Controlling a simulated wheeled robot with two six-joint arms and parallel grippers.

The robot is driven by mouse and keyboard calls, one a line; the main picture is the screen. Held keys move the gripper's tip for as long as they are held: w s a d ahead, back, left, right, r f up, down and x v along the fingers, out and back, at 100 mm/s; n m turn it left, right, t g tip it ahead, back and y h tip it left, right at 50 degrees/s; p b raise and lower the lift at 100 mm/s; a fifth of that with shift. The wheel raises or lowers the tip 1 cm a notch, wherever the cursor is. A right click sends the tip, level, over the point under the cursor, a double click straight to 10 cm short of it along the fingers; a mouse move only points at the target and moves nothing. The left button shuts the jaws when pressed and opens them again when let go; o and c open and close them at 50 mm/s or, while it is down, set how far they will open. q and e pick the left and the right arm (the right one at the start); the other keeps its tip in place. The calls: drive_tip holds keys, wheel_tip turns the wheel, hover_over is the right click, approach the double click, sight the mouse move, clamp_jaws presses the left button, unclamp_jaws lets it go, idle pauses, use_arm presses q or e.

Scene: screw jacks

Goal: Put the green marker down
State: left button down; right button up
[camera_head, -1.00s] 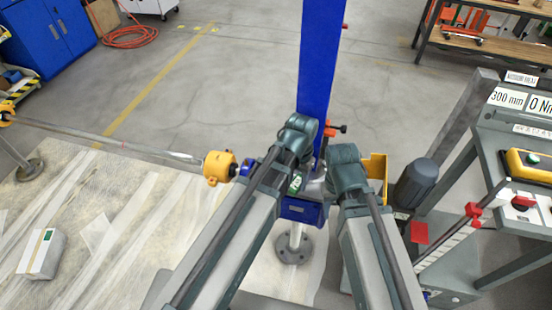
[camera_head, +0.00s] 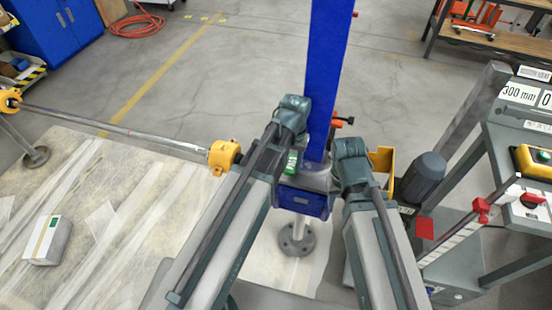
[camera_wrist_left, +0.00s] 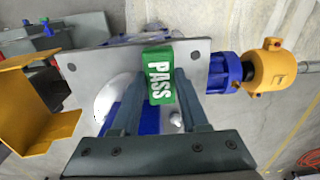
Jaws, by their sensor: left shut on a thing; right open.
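The green marker (camera_wrist_left: 159,75), a block lettered PASS, is between the fingertips of my left gripper (camera_wrist_left: 160,82) in the left wrist view. The gripper is shut on it. Behind the marker is a grey metal plate (camera_wrist_left: 100,62) with holes, on top of the blue jack. I cannot tell whether the marker touches the plate. In the head view the marker (camera_head: 292,162) shows above the blue jack body (camera_head: 302,201), beside my left arm. The left fingers are hidden there. My right arm ends to the right of the jack, and its gripper is hidden.
A blue column (camera_head: 328,70) rises behind the jack. A yellow coupling (camera_head: 224,156) with a long shaft is at left. A yellow bracket (camera_head: 381,163) and grey motor (camera_head: 423,174) are at right, near a control bench (camera_head: 505,140). A white box (camera_head: 48,240) lies on the floor sheet.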

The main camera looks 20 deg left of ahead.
use_arm(q)
drive_tip(key=w+a, duration=0.1)
drive_tip(key=a, duration=0.1)
drive_tip(key=w+a, duration=0.1)
drive_tip(key=a, duration=0.2)
drive_tip(key=shift+w+a+f, duration=0.3)
drive_tip(key=shift+w+a, duration=0.1)
wheel_tip(320, 180, down, 4)
drive_tip(key=b, duration=0.4)
drive_tip(key=shift+a+r, duration=0.1)
drive_tip(key=shift+r, duration=0.15)
drive_tip(key=shift+f, duration=0.1)
drive_tip(key=shift+f, duration=0.15)
drive_tip(key=shift+c, duration=2.1)
unclamp_jaws()
wheel_tip(320, 180, up, 13)
drive_tip(key=p, duration=1.2)
drive_tip(key=s+d+m+y, duration=0.1)
drive_tip(key=s+d+m, duration=0.2)
drive_tip(key=s+d, duration=0.7)
drive_tip(key=s, duration=0.4)
drive_tip(key=shift+s+d+f, duration=0.2)
drive_tip(key=shift+d, duration=0.05)
